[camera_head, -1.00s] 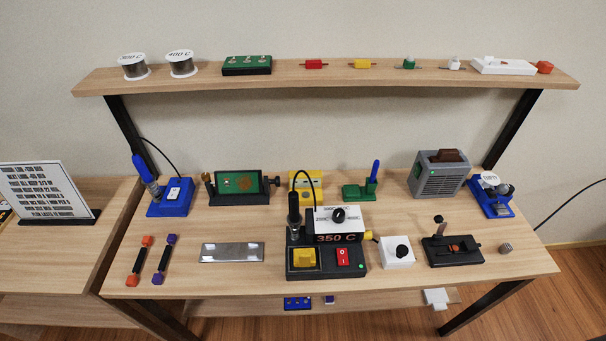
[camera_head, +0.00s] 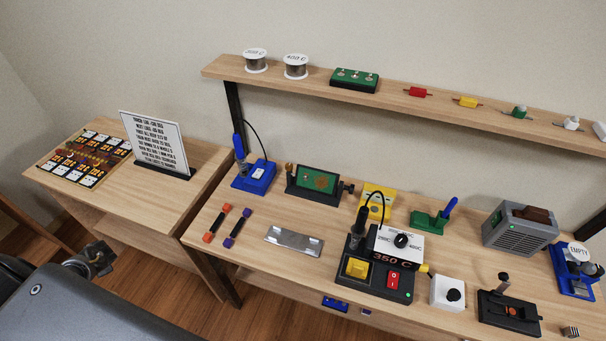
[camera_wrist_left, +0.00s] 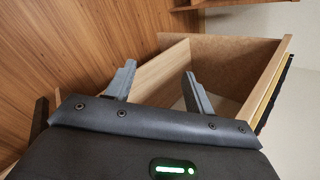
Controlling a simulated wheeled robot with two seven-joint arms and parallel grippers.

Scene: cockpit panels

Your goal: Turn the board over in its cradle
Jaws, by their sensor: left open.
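The green board (camera_head: 317,180) stands in a black cradle (camera_head: 312,195) toward the back left of the workbench, its face toward me. The cradle has a dark knob (camera_head: 347,187) at its right end. My left gripper (camera_head: 100,258) is low at the left in the head view, partly hidden by my own arm, in front of the side table and far from the cradle. In the left wrist view the two fingers (camera_wrist_left: 157,85) are apart with nothing between them. My right gripper is not in view.
A soldering station (camera_head: 378,265) stands at the bench's front middle. Left of it lie a metal plate (camera_head: 294,240) and two small tools (camera_head: 217,223). A blue iron stand (camera_head: 253,176) is left of the cradle. A side table (camera_head: 75,190) holds a sign (camera_head: 157,143).

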